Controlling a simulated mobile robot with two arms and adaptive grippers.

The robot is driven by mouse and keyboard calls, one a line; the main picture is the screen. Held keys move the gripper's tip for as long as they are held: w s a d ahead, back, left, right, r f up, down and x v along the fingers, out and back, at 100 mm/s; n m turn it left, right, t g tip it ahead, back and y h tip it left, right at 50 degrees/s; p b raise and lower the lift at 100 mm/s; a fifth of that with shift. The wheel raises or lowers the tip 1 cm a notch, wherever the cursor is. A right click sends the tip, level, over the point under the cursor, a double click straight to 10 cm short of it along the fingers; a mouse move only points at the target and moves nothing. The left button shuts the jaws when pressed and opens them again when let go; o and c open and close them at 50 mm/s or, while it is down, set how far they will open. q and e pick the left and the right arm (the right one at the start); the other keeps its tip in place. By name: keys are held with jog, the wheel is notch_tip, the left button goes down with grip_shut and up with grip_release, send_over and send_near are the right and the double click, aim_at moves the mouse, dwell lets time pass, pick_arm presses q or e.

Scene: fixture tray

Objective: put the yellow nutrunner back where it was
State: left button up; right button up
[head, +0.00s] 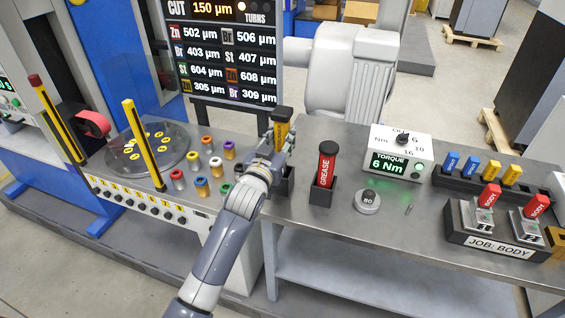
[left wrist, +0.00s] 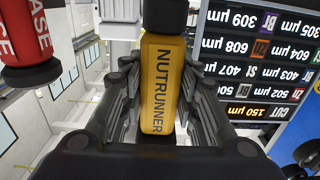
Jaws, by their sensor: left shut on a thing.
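The yellow nutrunner (head: 282,130) is in my left gripper (head: 277,143), near the back edge of the grey table. The gripper is shut on it, with its fingers on both sides. In the left wrist view the nutrunner (left wrist: 160,85) shows its yellow body and NUTRUNNER label between the fingers (left wrist: 158,100). In the head view it is about upright with a dark top. A dark holder (head: 284,187) stands below, partly behind my arm. The nutrunner's lower end is hidden, so I cannot tell whether it touches the holder. My right gripper is not in view.
A red grease tube (head: 327,166) in a black holder stands just right. Right of it are a weight marked 80 (head: 368,201), a torque box (head: 400,155) and the JOB: BODY tray (head: 497,243). Several coloured cylinders (head: 202,186) stand left. A gauge screen (head: 225,50) rises behind.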

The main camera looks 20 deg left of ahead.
pick_arm(q)
jog(key=shift+f, duration=0.9)
notch_tip(320, 180, down, 4)
jog(key=shift+r, duration=0.1)
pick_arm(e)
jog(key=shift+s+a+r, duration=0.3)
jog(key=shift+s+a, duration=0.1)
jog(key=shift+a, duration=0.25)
pick_arm(q)
jog(key=shift+f, duration=0.2)
jog(key=o, duration=0.7)
jog(key=shift+f, duration=0.25)
jog(key=o, duration=0.5)
jog(key=shift+r, duration=0.1)
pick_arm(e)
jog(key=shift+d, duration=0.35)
pick_arm(q)
jog(key=shift+s, duration=0.1)
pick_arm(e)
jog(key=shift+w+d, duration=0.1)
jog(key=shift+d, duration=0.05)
